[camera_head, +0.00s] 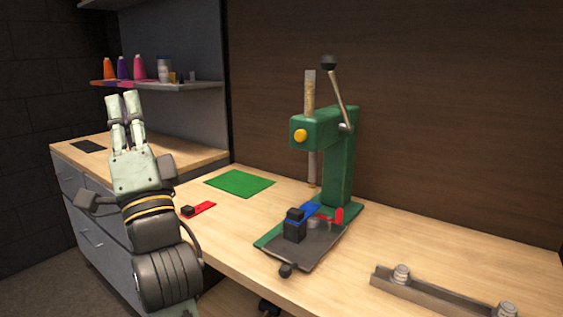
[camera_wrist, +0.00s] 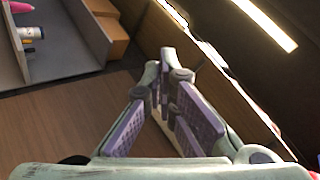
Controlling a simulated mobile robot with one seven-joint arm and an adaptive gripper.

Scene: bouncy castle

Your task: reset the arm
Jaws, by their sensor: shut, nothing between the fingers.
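My gripper (camera_head: 123,103) is at the left in the head view, raised above the workbench with its fingers pointing up. In the wrist view my gripper (camera_wrist: 166,58) has its fingertips together, with nothing between them. It touches nothing in either view.
A green press (camera_head: 340,160) stands on the wooden workbench (camera_head: 230,235), with a black block (camera_head: 295,225) on its base. A green mat (camera_head: 240,183), a red piece (camera_head: 204,208) and a metal rail (camera_head: 440,298) lie around it.

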